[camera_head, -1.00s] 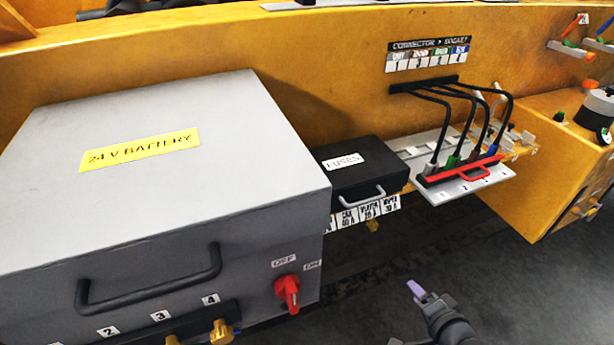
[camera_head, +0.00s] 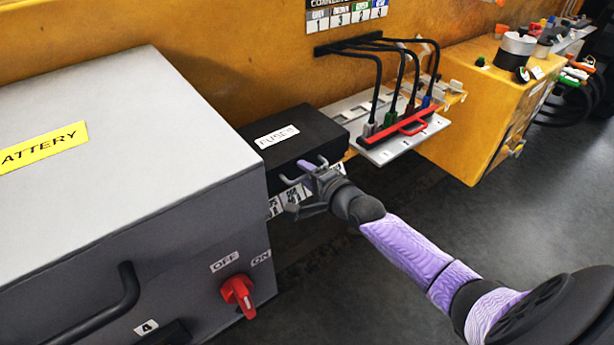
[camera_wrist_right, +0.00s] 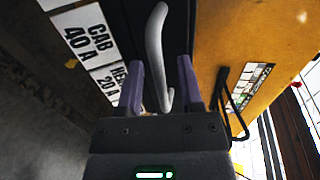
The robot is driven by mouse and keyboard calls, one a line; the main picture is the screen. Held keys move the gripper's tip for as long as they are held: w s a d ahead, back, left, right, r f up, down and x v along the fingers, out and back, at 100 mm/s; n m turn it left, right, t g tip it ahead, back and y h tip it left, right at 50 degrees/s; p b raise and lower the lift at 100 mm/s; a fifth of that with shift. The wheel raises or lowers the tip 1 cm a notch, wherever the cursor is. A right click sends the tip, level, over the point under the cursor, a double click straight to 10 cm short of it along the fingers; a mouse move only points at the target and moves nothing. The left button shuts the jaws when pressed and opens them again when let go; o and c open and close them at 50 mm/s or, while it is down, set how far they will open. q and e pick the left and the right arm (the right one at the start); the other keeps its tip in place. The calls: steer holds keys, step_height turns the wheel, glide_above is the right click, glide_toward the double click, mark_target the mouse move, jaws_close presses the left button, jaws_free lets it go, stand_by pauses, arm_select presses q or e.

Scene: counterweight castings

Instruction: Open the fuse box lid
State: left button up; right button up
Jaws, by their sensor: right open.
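The black fuse box (camera_head: 310,130) sits beside the grey battery case, its lid shut, with a white FUSES label on top. Its light grey handle (camera_wrist_right: 155,45) is on the front of the lid. In the head view, my right gripper (camera_head: 304,172) is at the front of the fuse box and covers most of the handle. In the right wrist view, my right gripper (camera_wrist_right: 159,75) is open, its purple fingers on either side of the handle bar. I cannot tell whether either finger touches the bar. My left gripper is not in view.
The grey battery case (camera_head: 110,150) with a red switch (camera_head: 238,292) stands left of the fuse box. A connector tray (camera_head: 385,150) with a red handle and black cables is to the right. Fuse rating labels (camera_wrist_right: 85,40) lie below the box front. The floor in front is clear.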

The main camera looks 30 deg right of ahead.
steer(key=shift+c, duration=0.2)
jaws_close()
stand_by(1.1)
